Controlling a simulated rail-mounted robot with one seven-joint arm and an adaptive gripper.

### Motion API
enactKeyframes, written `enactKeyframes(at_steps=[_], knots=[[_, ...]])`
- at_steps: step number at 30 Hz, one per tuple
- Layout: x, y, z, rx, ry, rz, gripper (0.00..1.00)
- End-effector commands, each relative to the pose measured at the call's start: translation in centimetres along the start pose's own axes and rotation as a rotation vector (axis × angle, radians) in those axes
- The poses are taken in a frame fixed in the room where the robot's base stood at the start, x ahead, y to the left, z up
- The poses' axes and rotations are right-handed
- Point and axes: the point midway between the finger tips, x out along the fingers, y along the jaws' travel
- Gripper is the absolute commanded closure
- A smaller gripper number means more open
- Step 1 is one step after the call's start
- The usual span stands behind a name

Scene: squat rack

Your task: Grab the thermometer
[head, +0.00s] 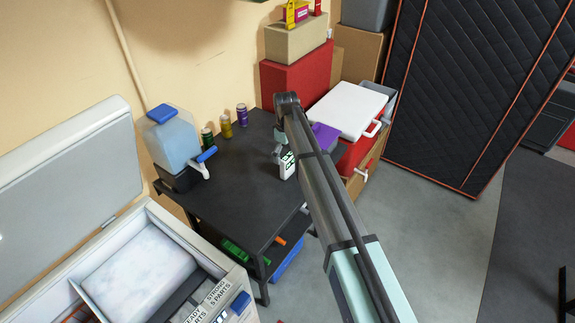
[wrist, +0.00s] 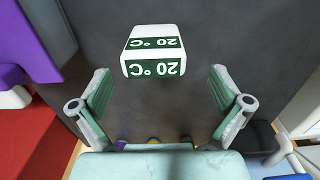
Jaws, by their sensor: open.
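The thermometer (head: 287,165) is a small white block with a green and white "20 °C" label, standing on the black table (head: 240,200) beside my arm in the head view. In the wrist view the thermometer (wrist: 153,38) is at the upper middle, its label upside down. My gripper (wrist: 160,88) is open and empty, with its two green-padded fingers apart. The thermometer lies beyond the fingertips in the wrist view, a little left of centre and not touched. In the head view my arm hides most of the gripper.
A blue water dispenser (head: 173,142) and three cans (head: 226,127) stand along the table's wall side. A purple object (head: 325,137) and a red cooler with a white lid (head: 345,108) are to the right. An open white chest (head: 150,245) is at the lower left. The table's front is clear.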

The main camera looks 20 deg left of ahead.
Motion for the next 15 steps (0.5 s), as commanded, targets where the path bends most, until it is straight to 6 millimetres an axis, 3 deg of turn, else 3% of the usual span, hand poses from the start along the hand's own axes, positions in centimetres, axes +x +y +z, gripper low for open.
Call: enactKeyframes(at_steps=[5,15], knots=[[0.9,0.3,0.1,0.001,-0.001,-0.001,0.00],[4.8,0.7,0.2,0.000,-0.001,-0.001,0.00]])
